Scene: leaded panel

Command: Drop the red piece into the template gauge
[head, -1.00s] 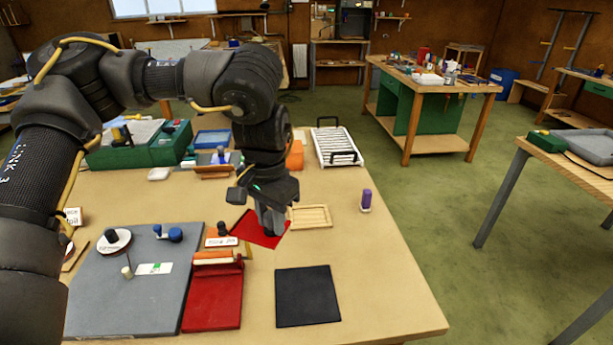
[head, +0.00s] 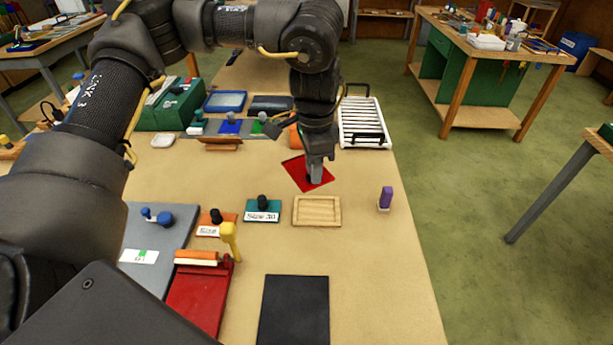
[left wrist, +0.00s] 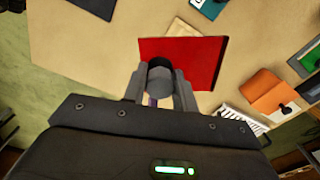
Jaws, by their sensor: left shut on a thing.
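The red piece (head: 296,172) is a thin flat square with a dark round knob (left wrist: 160,76) on it. My left gripper (head: 315,178) is shut on that knob; the fingers (left wrist: 159,88) clasp it from both sides in the left wrist view, where the red sheet (left wrist: 203,55) shows broad and flat. In the head view the piece is behind the shallow wooden frame (head: 317,211), which looks empty and is probably the template gauge. I cannot tell how high the piece is above the table. My right gripper is not in view.
Teal (head: 263,209) and orange (head: 215,226) knobbed blocks with size labels sit left of the frame. A purple-topped item (head: 385,198) stands to its right. A white rack (head: 363,122) is behind. A black mat (head: 294,312) and red board (head: 200,297) lie in front.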

